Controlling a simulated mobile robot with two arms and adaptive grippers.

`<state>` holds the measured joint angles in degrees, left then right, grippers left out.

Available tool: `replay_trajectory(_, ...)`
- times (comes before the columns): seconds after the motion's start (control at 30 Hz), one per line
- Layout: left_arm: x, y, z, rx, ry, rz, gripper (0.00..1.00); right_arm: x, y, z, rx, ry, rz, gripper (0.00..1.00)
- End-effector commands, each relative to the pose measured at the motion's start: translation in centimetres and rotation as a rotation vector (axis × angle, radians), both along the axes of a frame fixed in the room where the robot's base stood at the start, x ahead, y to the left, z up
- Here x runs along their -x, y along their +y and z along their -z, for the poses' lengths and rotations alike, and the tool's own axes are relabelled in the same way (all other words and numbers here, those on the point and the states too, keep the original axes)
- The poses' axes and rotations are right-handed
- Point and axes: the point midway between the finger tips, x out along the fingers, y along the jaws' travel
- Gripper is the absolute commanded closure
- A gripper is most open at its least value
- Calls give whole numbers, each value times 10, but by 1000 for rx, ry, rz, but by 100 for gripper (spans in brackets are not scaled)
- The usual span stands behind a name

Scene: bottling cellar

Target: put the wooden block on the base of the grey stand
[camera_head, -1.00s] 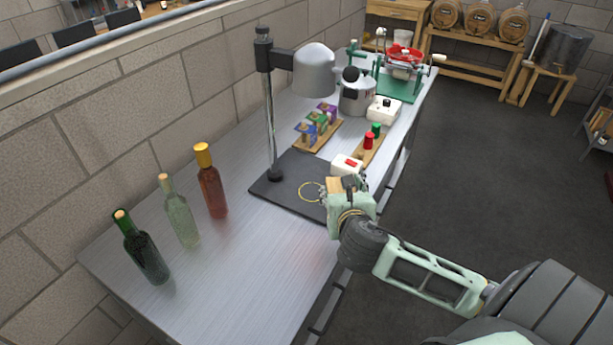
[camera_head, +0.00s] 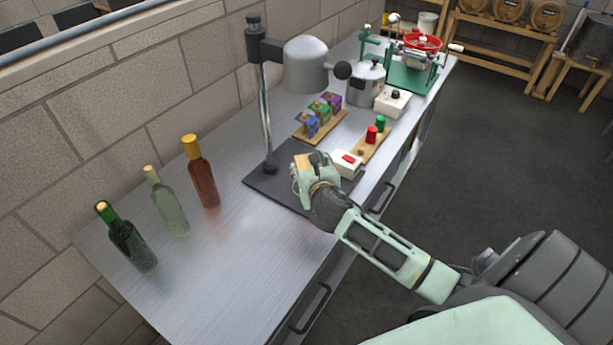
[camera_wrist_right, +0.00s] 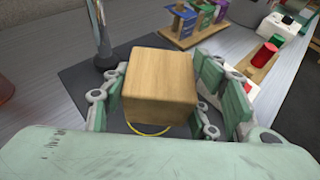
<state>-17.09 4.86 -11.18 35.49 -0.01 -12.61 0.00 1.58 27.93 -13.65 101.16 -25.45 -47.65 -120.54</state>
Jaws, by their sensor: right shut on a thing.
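The wooden block (camera_wrist_right: 158,84) is held between the fingers of my right gripper (camera_head: 303,172), which is shut on it. A corner of the block (camera_head: 304,160) shows in the head view. The grey stand (camera_head: 268,110) has a dark flat base (camera_head: 262,181), a metal post and a grey bell-shaped head (camera_head: 305,65). My right gripper is over the base, right of the post. In the right wrist view the base (camera_wrist_right: 82,85) lies below the block, and part of a yellow ring shows beneath it. The gap between block and base is hard to judge. My left gripper is not in view.
Three bottles, green (camera_head: 130,240), clear (camera_head: 167,203) and red-brown (camera_head: 202,173), stand at the left. A white box with a red switch (camera_head: 346,163) is close right of my gripper. Wooden racks (camera_head: 322,127) lie behind. The table's front left is clear.

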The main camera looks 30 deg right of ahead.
Motion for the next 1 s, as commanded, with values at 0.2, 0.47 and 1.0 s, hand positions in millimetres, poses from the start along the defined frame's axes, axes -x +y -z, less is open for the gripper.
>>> replay_trajectory(0.2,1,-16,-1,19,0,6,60,-10,3,12,-1,2,0,76)
replay_trajectory(0.47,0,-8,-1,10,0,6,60,-10,2,45,0,1,0,76)
replay_trajectory(1.0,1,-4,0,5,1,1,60,-10,3,49,0,1,-1,33)
